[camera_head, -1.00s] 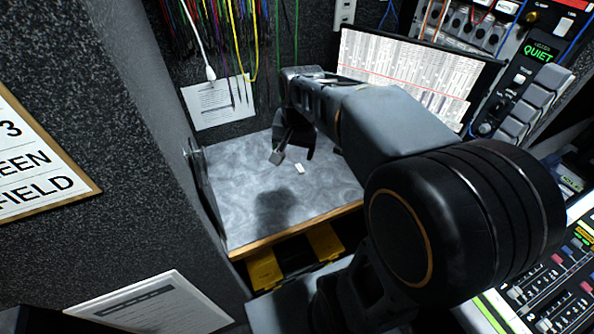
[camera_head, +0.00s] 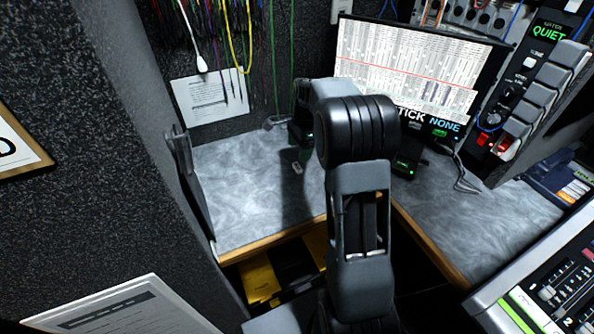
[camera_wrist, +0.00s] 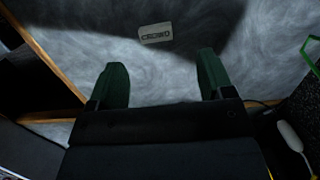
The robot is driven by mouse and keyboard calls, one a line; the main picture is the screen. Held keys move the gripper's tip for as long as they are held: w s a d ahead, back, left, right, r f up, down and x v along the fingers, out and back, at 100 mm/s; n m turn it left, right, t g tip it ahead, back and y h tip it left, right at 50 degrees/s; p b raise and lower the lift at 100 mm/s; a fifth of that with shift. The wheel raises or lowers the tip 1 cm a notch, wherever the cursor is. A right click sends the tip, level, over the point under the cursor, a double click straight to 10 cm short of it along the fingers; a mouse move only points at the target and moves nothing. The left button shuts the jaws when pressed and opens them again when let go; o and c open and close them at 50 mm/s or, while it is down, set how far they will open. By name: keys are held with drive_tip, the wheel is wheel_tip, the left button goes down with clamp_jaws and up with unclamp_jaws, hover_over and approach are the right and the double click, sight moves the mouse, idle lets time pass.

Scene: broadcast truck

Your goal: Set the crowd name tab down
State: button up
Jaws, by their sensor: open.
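The crowd name tab (camera_wrist: 156,34) is a small pale tag that reads CROWD. It lies flat on the grey marbled worktop (camera_wrist: 70,50), beyond my fingertips in the wrist view. In the head view the tab (camera_head: 297,168) is a small light patch on the worktop (camera_head: 240,190), close to my arm's shadow. My gripper (camera_wrist: 160,65) is open, with its two dark green fingers apart and nothing between them. The tab is clear of both fingers. In the head view my arm hides most of the gripper.
A cue-sheet screen (camera_head: 415,70) stands behind the worktop. Hanging cables (camera_head: 225,40) are at the back. A dark upright bracket (camera_head: 185,180) stands at the left edge. Yellow bins (camera_head: 258,280) sit below the front edge. The left part of the worktop is clear.

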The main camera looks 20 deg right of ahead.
sight(298, 166)
drive_tip(key=shift+s+a+f+b, duration=0.1)
drive_tip(key=shift+f+b, duration=0.2)
drive_tip(key=shift+f, duration=0.75)
drive_tip(key=shift+s+a+f+b, duration=0.15)
drive_tip(key=shift+f+b, duration=0.15)
drive_tip(key=shift+f, duration=0.8)
drive_tip(key=shift+s+a+f+b, duration=0.1)
drive_tip(key=shift+f+b, duration=0.2)
drive_tip(key=shift+f, duration=0.75)
drive_tip(key=shift+c, duration=0.3)
drive_tip(key=c, duration=1)
drive_tip(key=shift+r, duration=0.1)
drive_tip(key=shift+r, duration=0.1)
